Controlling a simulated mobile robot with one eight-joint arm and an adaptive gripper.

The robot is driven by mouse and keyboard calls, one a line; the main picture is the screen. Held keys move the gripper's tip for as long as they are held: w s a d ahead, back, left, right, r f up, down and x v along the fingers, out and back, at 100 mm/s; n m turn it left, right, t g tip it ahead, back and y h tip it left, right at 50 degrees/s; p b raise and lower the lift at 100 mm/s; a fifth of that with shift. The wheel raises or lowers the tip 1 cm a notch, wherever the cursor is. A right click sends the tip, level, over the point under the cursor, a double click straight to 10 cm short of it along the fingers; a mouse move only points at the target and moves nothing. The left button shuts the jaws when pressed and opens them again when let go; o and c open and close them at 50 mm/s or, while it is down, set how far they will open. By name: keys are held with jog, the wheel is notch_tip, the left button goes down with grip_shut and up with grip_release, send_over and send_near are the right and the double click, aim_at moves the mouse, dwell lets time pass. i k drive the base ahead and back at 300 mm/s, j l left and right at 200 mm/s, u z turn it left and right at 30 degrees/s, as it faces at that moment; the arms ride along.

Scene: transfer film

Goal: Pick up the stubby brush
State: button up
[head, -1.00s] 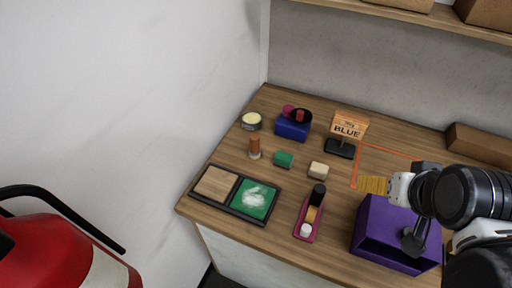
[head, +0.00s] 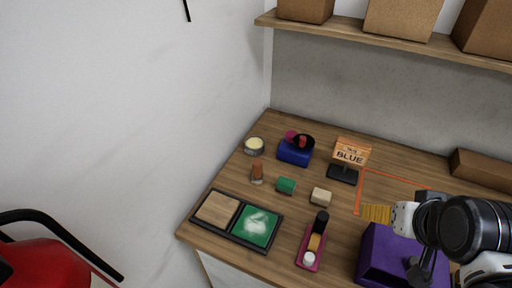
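A short upright piece with an orange-brown top and a paler lower end (head: 257,173), which looks like the stubby brush, stands on the wooden counter (head: 330,240). It is left of a small green block (head: 286,186) and apart from it. My gripper (head: 418,270) is at the lower right, in front of the purple box (head: 375,255), far from the brush. Its fingers are small and dark here, and I cannot tell whether they are open or shut. Nothing is visibly held.
A black-framed tray (head: 232,246) has wood and green panels. A pink tray (head: 305,264) holds small items. A wall (head: 130,130) borders the left.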

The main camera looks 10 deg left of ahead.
aim_at(257, 176)
jog(key=j+u, duration=0.15)
jog(key=u, duration=0.25)
jog(key=j+u, duration=0.15)
jog(key=u, duration=0.2)
jog(key=i+j+u, duration=0.1)
jog(key=u, duration=0.3)
